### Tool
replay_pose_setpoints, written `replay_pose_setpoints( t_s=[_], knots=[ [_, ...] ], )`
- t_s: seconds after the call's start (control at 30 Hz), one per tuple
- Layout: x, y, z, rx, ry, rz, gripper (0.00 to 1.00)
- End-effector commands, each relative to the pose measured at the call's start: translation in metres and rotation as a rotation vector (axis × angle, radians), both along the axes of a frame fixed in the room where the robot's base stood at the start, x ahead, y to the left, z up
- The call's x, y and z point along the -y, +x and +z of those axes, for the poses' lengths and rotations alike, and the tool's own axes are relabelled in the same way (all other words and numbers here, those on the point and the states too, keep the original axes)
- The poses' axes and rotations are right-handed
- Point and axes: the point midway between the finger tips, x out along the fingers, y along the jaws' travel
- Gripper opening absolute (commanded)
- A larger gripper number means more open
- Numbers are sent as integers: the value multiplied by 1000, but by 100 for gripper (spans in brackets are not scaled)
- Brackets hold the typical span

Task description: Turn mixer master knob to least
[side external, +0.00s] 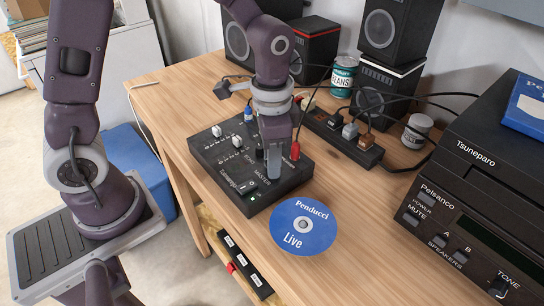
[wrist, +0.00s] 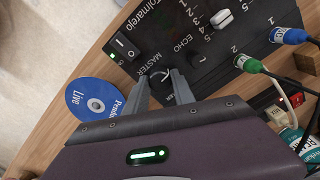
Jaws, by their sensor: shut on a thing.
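The black mixer (side external: 235,180) lies on the wooden table, with "MASTER" printed near its front right corner. In the wrist view the mixer (wrist: 205,58) shows the dark master knob (wrist: 160,75) beside that label. My gripper (wrist: 160,80) has one finger on each side of the knob and is shut on it. In the side view my gripper (side external: 273,174) points straight down onto the mixer, and its fingers hide the knob. The knob's pointer setting is too small to tell.
A blue "Penducci Live" disc (side external: 303,226) lies just in front of the mixer. Cables, a power strip (side external: 342,137), a green can (side external: 343,76) and speakers (side external: 381,95) stand behind. A black stereo (side external: 480,190) fills the right side.

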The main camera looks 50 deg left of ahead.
Motion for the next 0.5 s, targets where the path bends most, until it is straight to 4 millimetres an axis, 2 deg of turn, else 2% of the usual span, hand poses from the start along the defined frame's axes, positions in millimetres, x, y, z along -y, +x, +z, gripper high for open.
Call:
replay_pose_setpoints(
  t_s=[0.5],
  knots=[
    [1,0,1,3,-1,460,0]
  ],
)
